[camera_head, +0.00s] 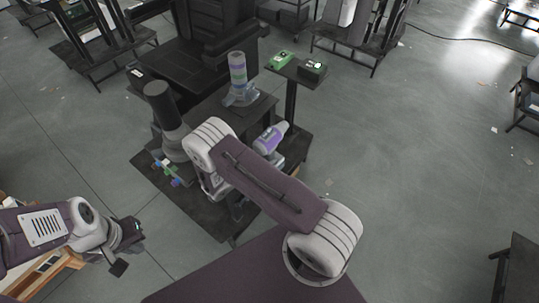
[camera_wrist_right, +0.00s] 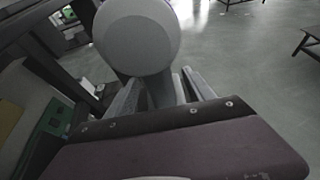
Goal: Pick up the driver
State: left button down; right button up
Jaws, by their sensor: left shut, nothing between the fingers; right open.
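A purple and white object (camera_head: 271,138), which looks like the driver, stands tilted over the dark platform, partly hidden behind my right arm. My right gripper is mostly hidden behind that arm in the head view. In the right wrist view my right gripper (camera_wrist_right: 158,80) is open, and a large pale rounded end (camera_wrist_right: 136,36), probably the driver's, lies just beyond and partly between its fingers. I cannot tell whether they touch. My left gripper (camera_head: 127,240) is shut and empty at the lower left, far from the driver.
A small stand (camera_head: 291,85) carries a green box (camera_head: 281,60) and a black-green box (camera_head: 312,70). A multicoloured part (camera_head: 168,172) lies on the platform's left. Grey floor is open at right.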

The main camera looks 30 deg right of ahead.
jog(key=shift+x, duration=1)
jog(key=shift+a, duration=0.15)
grip_shut()
dwell(0.5)
